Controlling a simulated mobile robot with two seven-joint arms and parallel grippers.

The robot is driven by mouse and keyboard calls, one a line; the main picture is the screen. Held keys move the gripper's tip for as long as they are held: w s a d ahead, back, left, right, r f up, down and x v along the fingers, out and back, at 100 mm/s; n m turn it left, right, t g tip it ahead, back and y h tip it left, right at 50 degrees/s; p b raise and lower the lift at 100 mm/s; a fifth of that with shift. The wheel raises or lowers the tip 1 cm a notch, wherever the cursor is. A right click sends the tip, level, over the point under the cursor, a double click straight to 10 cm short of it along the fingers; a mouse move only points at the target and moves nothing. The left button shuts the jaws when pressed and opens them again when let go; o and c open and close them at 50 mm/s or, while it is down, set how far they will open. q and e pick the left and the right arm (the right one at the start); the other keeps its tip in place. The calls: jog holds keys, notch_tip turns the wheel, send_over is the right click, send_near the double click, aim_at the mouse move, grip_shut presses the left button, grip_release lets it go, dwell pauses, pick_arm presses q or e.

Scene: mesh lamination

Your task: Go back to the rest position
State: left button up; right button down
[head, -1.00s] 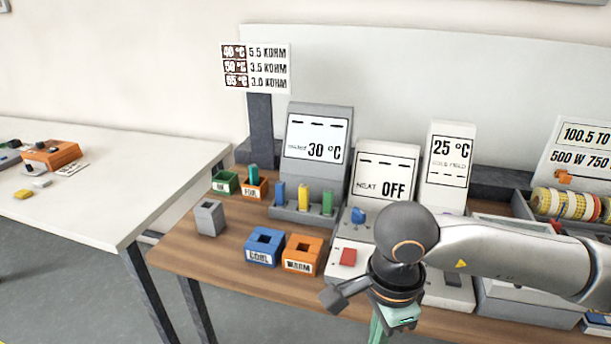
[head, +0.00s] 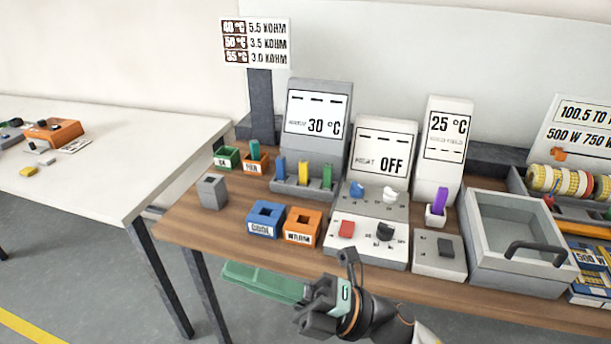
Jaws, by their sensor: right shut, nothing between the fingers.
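My right gripper (head: 328,300) is low in the head view, in front of the wooden table's front edge. It is shut with nothing seen between its fingers. It is clear of the things on the table. My right arm comes in from the bottom edge, and most of it is out of view. My left gripper is not in view. A green, flat-sided piece (head: 262,281) shows beside the right gripper, below the table edge; I cannot tell what it belongs to.
The wooden table (head: 190,232) holds a heater panel reading OFF (head: 382,158), a 30 °C display (head: 316,115), blue (head: 262,232) and orange (head: 312,239) boxes, and a grey bin with a dark handle (head: 485,262). A white table (head: 90,185) stands left. Grey floor between them is free.

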jog(key=w+d+f+m+t+h, duration=0.55)
jog(key=f+m+t+h, duration=0.2)
jog(key=m, duration=0.45)
jog(key=w+d+f+m+t+h, duration=0.4)
jog(key=d+f+m+t+h, duration=0.35)
jog(key=m, duration=0.55)
jog(key=s+d+f+m+g+h, duration=0.2)
jog(key=s+f, duration=0.3)
jog(key=f, duration=0.3)
jog(key=s+d+f+m+g+h, duration=0.2)
jog(key=s+d+f+m, duration=0.2)
jog(key=f, duration=0.4)
jog(key=s+d+f+m+g+h+p, duration=0.1)
jog(key=s+d+f+m+g+h, duration=0.1)
jog(key=s+f, duration=0.4)
notch_tip(320, 180, down, 3)
jog(key=d+m+g, duration=0.1)
jog(key=d, duration=0.1)
jog(key=shift+s+d+r+m, duration=0.15)
jog(key=shift+d+r+m, duration=0.05)
jog(key=shift+d+m, duration=0.15)
